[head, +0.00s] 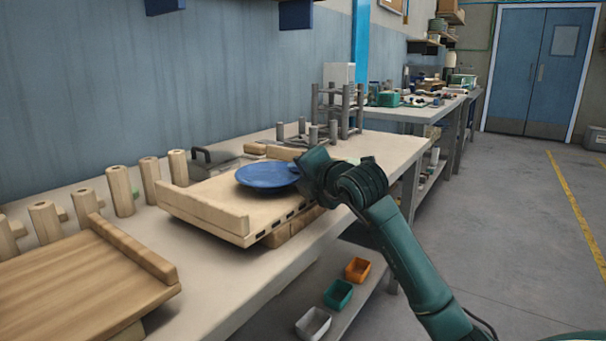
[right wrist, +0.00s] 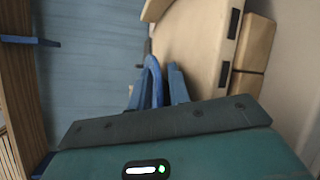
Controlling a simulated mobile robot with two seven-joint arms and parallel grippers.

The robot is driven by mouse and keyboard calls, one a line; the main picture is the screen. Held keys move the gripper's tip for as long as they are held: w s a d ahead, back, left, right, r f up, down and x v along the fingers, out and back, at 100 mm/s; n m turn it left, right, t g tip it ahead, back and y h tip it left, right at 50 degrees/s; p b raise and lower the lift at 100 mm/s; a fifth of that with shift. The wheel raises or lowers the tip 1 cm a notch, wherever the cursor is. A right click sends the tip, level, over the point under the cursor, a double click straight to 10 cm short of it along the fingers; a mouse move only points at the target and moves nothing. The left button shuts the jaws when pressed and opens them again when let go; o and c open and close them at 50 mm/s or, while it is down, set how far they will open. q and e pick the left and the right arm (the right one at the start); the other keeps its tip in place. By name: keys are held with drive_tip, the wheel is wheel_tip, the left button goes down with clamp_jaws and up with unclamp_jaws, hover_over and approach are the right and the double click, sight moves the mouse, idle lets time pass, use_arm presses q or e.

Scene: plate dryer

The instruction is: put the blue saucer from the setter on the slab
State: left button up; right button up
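The blue saucer (head: 266,175) is roughly level at the far end of a pale board (head: 205,205) with raised end ledges and dark slots along its side. I cannot tell whether it rests on the board or is just above it. My right gripper (head: 298,178) is at the saucer's right edge. In the right wrist view the saucer (right wrist: 153,72) shows nearly edge-on, its rim between the fingers of the right gripper (right wrist: 156,92), with a gap to one finger. A brown wooden board (head: 75,285) with a ledge lies front left, empty. The frames do not settle which board is the slab or setter. My left gripper is not in view.
Several wooden cylinders (head: 120,191) stand along the wall. Grey metal posts (head: 344,110) stand behind the saucer. Small bins, one of them orange (head: 357,269), sit on the shelf below. The wall runs along the left; open floor (head: 500,220) is at right.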

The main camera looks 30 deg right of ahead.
drive_tip(key=shift+r, duration=0.25)
drive_tip(key=p+v, duration=0.1)
drive_tip(key=v, duration=1.1)
drive_tip(key=shift+s+f, duration=0.1)
drive_tip(key=shift+f, duration=0.1)
